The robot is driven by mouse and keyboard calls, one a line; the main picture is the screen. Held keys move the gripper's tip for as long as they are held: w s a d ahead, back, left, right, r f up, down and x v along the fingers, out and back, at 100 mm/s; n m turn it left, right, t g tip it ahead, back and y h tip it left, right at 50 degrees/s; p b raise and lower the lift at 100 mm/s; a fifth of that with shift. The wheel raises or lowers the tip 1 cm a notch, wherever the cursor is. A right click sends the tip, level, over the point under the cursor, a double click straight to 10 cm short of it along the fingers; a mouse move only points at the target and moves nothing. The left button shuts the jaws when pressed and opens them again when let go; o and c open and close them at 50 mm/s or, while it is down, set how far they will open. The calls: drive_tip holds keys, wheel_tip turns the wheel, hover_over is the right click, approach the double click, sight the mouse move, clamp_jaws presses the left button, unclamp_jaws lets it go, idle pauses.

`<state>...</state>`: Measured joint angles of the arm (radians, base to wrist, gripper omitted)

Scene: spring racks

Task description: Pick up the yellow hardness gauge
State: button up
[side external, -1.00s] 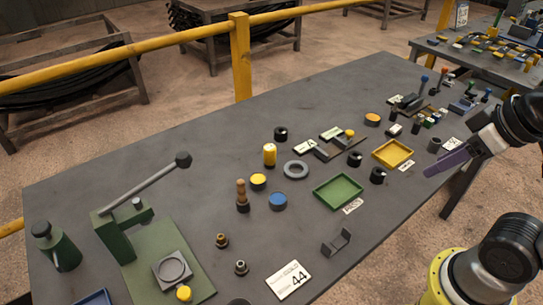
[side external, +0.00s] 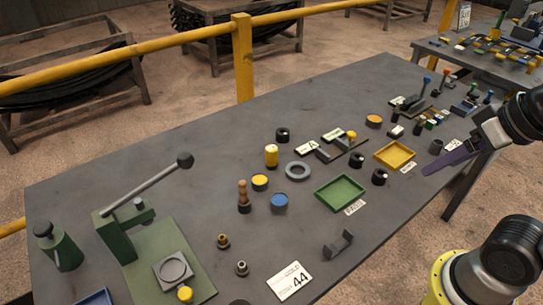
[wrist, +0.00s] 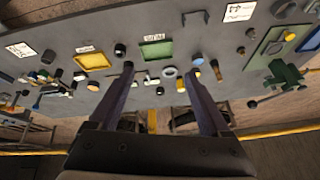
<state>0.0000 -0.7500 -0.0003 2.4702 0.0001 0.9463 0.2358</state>
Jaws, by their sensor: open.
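A small upright yellow cylinder with a pale top (side external: 271,156), which looks like the yellow hardness gauge, stands on the grey table behind a grey ring. In the wrist view the yellow cylinder (wrist: 180,86) shows near the right finger, beyond the ring. My gripper (side external: 428,171) is above the table's right end, well to the right of the gauge and apart from it. In the wrist view my gripper (wrist: 159,70) has its two purple fingers wide apart with nothing held between them.
A grey ring (side external: 298,170), a yellow-topped disc (side external: 260,182) and a blue disc (side external: 279,202) stand near the gauge. A green tray (side external: 340,193) and a yellow tray (side external: 395,154) lie between it and my gripper. A green lever press (side external: 125,228) is at left.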

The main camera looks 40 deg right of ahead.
drive_tip(key=w+r+m, duration=0.9)
drive_tip(key=w+r, duration=0.3)
drive_tip(key=m+g, duration=0.5)
drive_tip(key=m, duration=0.1)
hover_over(271, 148)
drive_tip(key=f, duration=2.8)
drive_tip(key=shift+s+d+f, duration=0.2)
drive_tip(key=shift+d+f, duration=0.2)
drive_tip(key=shift+w+a+f, duration=0.1)
drive_tip(key=shift+a+f, duration=0.1)
drive_tip(key=shift+f, duration=1.35)
drive_tip(key=shift+w+a+f, duration=0.1)
drive_tip(key=shift+a+f, duration=0.05)
drive_tip(key=shift+f, duration=1.35)
clamp_jaws()
